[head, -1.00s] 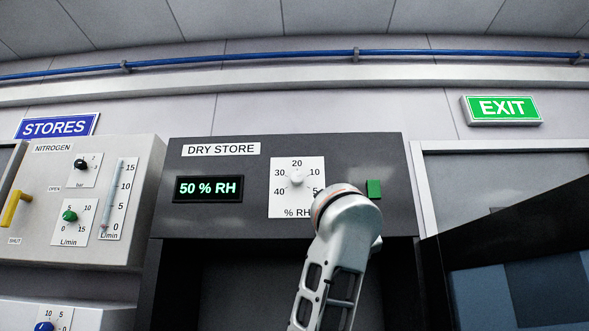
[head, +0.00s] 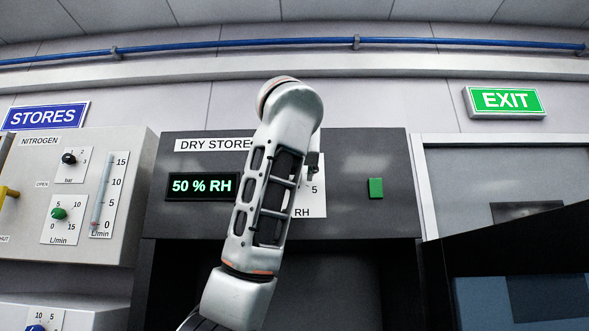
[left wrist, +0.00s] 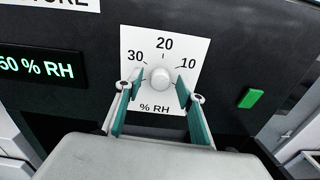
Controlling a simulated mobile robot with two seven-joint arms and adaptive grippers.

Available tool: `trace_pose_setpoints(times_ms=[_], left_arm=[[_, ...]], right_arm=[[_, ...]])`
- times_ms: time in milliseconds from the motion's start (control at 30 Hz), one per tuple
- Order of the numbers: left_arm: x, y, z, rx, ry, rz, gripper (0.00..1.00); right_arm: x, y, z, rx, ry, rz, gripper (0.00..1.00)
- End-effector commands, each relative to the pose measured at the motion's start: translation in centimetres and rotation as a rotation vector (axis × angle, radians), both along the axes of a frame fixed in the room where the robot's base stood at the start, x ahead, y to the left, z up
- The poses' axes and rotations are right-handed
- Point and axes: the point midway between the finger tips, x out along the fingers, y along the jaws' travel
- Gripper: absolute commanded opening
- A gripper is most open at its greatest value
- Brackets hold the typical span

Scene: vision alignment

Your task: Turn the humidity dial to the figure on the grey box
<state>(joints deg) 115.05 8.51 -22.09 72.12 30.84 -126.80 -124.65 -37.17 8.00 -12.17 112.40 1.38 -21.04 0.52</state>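The humidity dial's white round knob (left wrist: 161,78) sits on a white scale plate (left wrist: 190,45) marked 30, 20, 10 and % RH in the left wrist view. I cannot tell where the knob points. My left gripper (left wrist: 159,80) is open, one teal-padded finger on each side of the knob, with gaps visible. In the head view my left arm hides the knob and most of the plate (head: 317,198). The dark grey DRY STORE box (head: 345,150) has a display (head: 203,186) reading 50 % RH. My right gripper is not in view.
A green square button (head: 376,188) is right of the dial. The light grey NITROGEN panel (head: 110,150) with smaller dials stands at left. A dark opening (head: 340,285) lies below the DRY STORE front. A large dark panel (head: 520,245) is at lower right.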

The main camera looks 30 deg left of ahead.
Motion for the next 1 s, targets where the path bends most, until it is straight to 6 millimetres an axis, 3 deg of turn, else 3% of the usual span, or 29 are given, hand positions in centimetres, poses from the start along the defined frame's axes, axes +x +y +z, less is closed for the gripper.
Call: trace_pose_setpoints(times_ms=[433, 600, 1000], left_arm=[[1.07, 0.63, -0.07, 0.000, 0.000, 0.000, 0.38], [1.06, 0.62, -0.06, -0.001, -0.001, 0.000, 0.00], [1.05, 0.59, -0.08, -0.044, -0.027, -0.001, 0.00]], right_arm=[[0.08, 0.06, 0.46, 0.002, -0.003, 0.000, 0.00], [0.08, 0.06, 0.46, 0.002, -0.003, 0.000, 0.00], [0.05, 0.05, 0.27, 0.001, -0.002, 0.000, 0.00]])
